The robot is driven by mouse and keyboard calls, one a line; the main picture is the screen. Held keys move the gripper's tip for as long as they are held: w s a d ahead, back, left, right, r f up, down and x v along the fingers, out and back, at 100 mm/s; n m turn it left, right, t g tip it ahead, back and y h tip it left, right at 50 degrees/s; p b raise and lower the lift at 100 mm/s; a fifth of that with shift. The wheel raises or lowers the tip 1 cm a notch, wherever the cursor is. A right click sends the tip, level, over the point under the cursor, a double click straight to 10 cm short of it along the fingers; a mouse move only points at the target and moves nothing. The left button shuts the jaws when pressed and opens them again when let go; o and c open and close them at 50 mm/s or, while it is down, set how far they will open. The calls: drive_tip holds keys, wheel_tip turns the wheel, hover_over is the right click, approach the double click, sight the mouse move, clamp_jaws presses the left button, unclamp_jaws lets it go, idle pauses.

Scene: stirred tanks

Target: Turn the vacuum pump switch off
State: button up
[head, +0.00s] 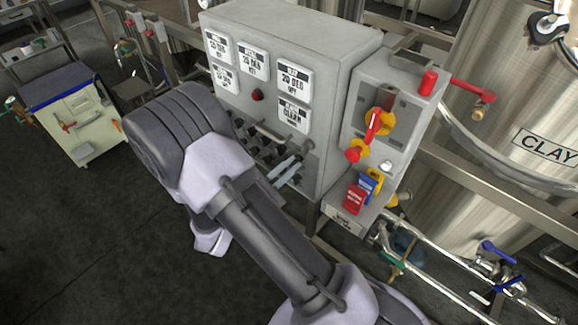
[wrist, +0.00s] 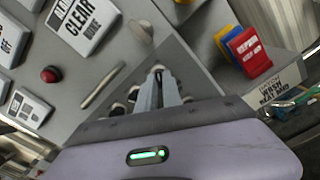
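The grey control cabinet (head: 335,60) carries a row of dark switches (head: 262,152) low on its front face. Which one is the vacuum pump switch I cannot tell, as no readable label for it shows. My gripper (head: 288,167) is at the right part of this row, close to the face. In the wrist view the fingers (wrist: 158,88) lie side by side, with dark round switch parts (wrist: 134,93) beside them. The fingers look shut, with nothing seen between them. They hide part of the row, and contact with a switch cannot be made out.
A metal bar (wrist: 102,86) crosses the face above the switches, and a red button (head: 257,95) sits higher. A side box (head: 388,85) at the right has red and yellow handles and a red tag (head: 354,199). Pipes (head: 440,275) and a steel tank (head: 490,90) stand beyond.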

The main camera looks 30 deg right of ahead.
clamp_jaws()
drive_tip(key=n+p, duration=0.2)
drive_tip(key=p, duration=0.1)
drive_tip(key=shift+r+n, duration=0.2)
drive_tip(key=shift+n, duration=0.1)
drive_tip(key=n+p, duration=0.2)
drive_tip(key=shift+n+p, duration=0.4)
drive_tip(key=n+p, duration=0.2)
drive_tip(key=n, duration=0.1)
drive_tip(key=shift+f, duration=0.1)
drive_tip(key=shift+f+n+p, duration=0.1)
drive_tip(key=shift+n+p, duration=0.9)
drive_tip(key=shift+n, duration=0.8)
drive_tip(key=o, duration=0.6)
unclamp_jaws()
